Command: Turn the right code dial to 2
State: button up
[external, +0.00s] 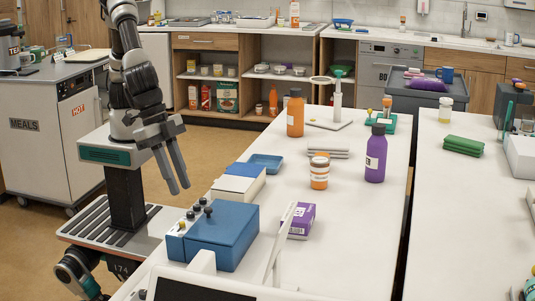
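A blue box (223,236) stands on the near left part of the white table. The knobs are too small for me to read any number or pointer, and I cannot tell for sure which is the right code dial. My gripper (180,189) points downward, beyond and to the left of the box, apart from the knobs. Its two fingers are spread with a gap and nothing between them.
Beside the box are a white-and-blue carton (238,184), a purple box (298,221) and a thin upright white panel (281,240). The table's front right is clear.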

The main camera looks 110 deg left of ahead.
jog(key=p+v, duration=0.1)
jog(key=v, duration=1)
jog(key=shift+s+r, duration=0.2)
